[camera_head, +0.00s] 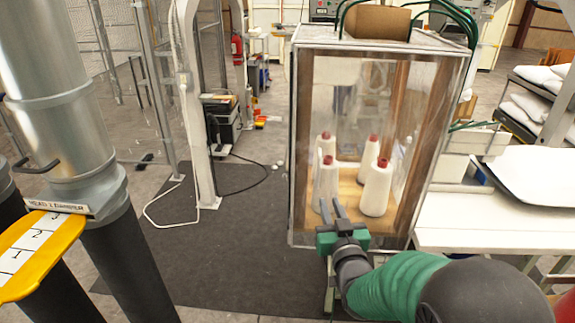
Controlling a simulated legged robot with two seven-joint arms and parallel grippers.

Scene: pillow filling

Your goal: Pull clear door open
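The clear door (352,105) is the see-through front panel of an upright box-like cabinet right of centre. It looks shut against its frame. Several white cones with red tops (376,190) stand on a wooden floor behind it. My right gripper (331,203), with a green and black body, is in front of the door's lower part, left of its middle. Its two grey fingers point up and show a gap, with nothing visible between them. I cannot tell whether they touch the door. No handle is clear to see. My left gripper is out of view.
A white table (470,222) with a white pillow (537,176) stands right of the cabinet. Large metal ducts (60,100) and a yellow tray-like part (38,252) are at left. A white post (192,110) stands left of the cabinet. The dark mat (225,260) is mostly clear.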

